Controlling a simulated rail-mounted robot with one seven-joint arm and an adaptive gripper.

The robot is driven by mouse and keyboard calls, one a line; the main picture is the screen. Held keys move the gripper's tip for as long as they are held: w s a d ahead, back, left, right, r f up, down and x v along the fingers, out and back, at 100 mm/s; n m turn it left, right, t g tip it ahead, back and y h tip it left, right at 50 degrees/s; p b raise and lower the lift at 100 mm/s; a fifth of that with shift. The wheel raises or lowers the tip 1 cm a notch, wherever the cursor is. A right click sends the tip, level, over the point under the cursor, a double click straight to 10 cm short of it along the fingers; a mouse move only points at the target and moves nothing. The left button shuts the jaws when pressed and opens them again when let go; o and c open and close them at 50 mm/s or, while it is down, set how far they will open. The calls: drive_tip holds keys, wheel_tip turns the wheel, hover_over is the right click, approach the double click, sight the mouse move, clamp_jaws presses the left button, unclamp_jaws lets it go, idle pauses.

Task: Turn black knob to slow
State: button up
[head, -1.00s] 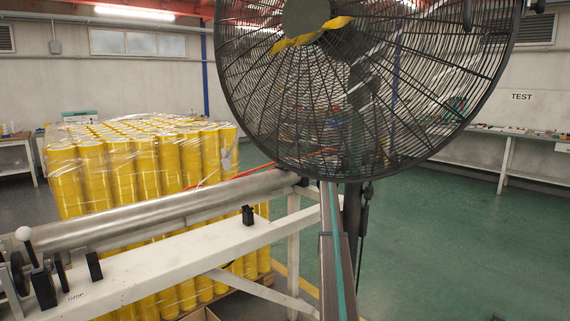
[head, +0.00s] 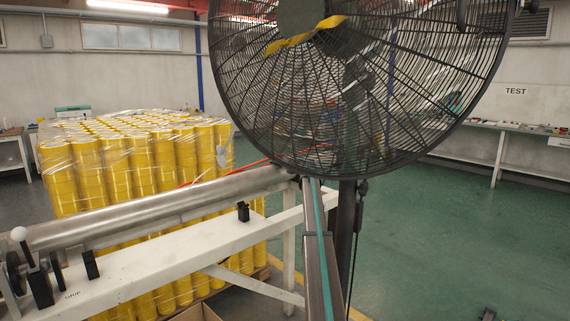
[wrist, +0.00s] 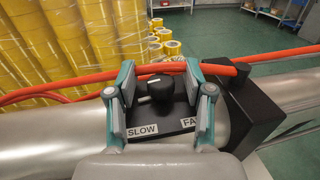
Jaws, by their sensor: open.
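The black knob (wrist: 156,87) shows in the wrist view on a dark box on the silver roller. A second label, starting "FA" (wrist: 190,122), is partly hidden by the right finger. My gripper (wrist: 158,88) is open, with one grey-and-teal finger on each side of the knob. Gaps show between the fingers and the knob. The knob and gripper cannot be made out in the head view.
An orange hose (wrist: 250,58) runs just behind the knob. A black block (wrist: 249,105) stands close to the right finger. Wrapped yellow rolls (head: 135,165) stand behind the machine. A large fan (head: 370,90) fills the upper middle of the head view.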

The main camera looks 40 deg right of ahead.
drive_tip(key=m+h+p, duration=0.1)
drive_tip(key=p, duration=0.1)
drive_tip(key=m+h+p, duration=0.1)
drive_tip(key=h, duration=0.1)
drive_tip(key=shift+a+r+g+p, duration=0.1)
drive_tip(key=shift+r+g+p, duration=0.2)
drive_tip(key=shift+r+p, duration=0.05)
drive_tip(key=m+h+p, duration=0.1)
drive_tip(key=p, duration=0.2)
drive_tip(key=shift+g+h, duration=0.3)
drive_tip(key=m+h+p, duration=0.1)
drive_tip(key=p, duration=0.2)
drive_tip(key=shift+g+p, duration=0.3)
drive_tip(key=shift+p, duration=0.05)
drive_tip(key=v, duration=1)
drive_tip(key=shift+s+f+b, duration=0.3)
drive_tip(key=shift+s+f, duration=0.05)
drive_tip(key=shift+f, duration=0.05)
drive_tip(key=shift+a, duration=0.15)
